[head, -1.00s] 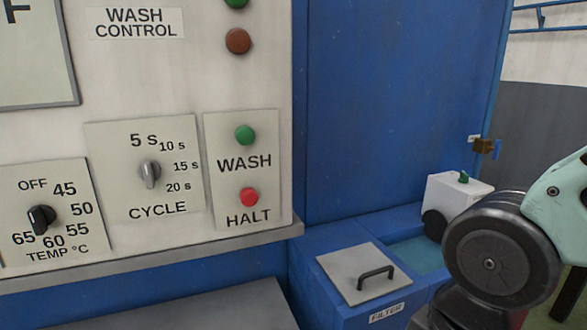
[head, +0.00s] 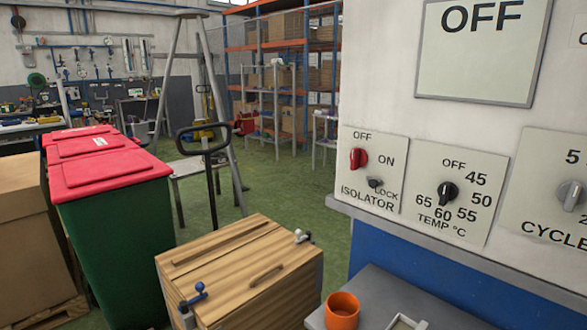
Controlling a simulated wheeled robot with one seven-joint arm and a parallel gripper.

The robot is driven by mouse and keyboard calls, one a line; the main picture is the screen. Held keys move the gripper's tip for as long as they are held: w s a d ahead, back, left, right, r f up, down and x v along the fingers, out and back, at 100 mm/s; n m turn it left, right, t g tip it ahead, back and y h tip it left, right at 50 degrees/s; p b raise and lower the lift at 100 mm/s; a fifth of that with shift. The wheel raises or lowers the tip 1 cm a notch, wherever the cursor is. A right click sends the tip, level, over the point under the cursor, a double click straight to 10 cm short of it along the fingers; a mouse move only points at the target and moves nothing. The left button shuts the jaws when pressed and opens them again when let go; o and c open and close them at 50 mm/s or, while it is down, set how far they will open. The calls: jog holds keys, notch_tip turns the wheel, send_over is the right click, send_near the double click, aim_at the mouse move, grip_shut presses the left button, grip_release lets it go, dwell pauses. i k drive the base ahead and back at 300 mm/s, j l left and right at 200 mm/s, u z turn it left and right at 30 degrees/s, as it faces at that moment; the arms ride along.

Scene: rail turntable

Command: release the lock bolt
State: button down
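No turntable and no part that I can name as a lock bolt shows. An isolator panel (head: 373,180) on the pale machine front has a red knob (head: 358,158) and, below it, a small dark lock knob (head: 375,183) beside the word LOCK. A wooden box (head: 240,275) stands in front, with a blue-handled fitting (head: 194,296) at its left and a pale metal fitting (head: 302,237) at its far right corner. I cannot tell what these two fittings do. My gripper is not in view.
A temperature dial (head: 447,191) and cycle dial (head: 570,195) sit right of the isolator. An orange cup (head: 342,311) stands on a grey ledge. Red-lidded bins (head: 110,180), cardboard boxes (head: 30,240) and a black loop handle (head: 203,140) are at left. Green floor (head: 290,190) lies open behind the box.

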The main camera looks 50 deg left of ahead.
aim_at(373, 182)
jog(key=u, duration=1.4)
